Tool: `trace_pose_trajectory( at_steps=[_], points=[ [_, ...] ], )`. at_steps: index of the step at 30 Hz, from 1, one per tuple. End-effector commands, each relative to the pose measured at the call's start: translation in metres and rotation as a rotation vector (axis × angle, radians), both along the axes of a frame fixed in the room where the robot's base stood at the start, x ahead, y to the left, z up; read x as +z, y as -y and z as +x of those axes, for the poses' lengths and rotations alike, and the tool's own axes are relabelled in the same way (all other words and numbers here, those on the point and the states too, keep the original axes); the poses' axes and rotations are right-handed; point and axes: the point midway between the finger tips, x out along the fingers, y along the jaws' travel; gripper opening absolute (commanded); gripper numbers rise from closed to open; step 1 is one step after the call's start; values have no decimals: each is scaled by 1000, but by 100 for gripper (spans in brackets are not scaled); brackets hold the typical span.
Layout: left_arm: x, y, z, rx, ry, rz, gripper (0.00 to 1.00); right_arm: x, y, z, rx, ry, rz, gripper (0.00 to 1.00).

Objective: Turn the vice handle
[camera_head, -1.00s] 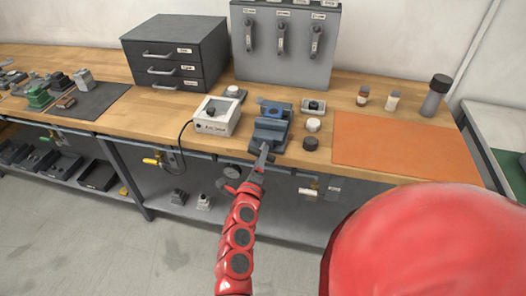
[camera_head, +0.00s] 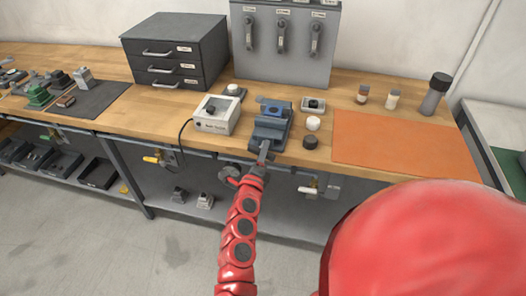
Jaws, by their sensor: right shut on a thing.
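A blue-grey vice (camera_head: 271,124) stands at the front edge of the wooden workbench. My right gripper (camera_head: 264,150), at the end of the red arm, is at the vice's front, below its jaws. It is shut on the vice handle, which is mostly hidden by the gripper, so its angle cannot be told. My left gripper is not in view.
An orange mat (camera_head: 400,142) lies farther right, clear. A drawer cabinet (camera_head: 176,52) stands behind.

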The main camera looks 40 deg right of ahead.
Motion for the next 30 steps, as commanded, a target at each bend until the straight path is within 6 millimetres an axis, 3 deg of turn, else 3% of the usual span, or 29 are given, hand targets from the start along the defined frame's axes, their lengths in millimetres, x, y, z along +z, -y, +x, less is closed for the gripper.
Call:
trace_pose_trajectory(
  at_steps=[6,14,15,18,30],
  points=[
    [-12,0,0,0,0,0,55,-4,0,0,1,49,43,0],
    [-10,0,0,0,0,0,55,-1,-1,0,2,58,50,0],
    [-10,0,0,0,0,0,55,-1,-1,0,2,58,50,38],
    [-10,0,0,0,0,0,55,-1,-1,0,2,58,50,55],
    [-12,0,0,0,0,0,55,-1,-6,-3,5,57,50,55]
  ],
)
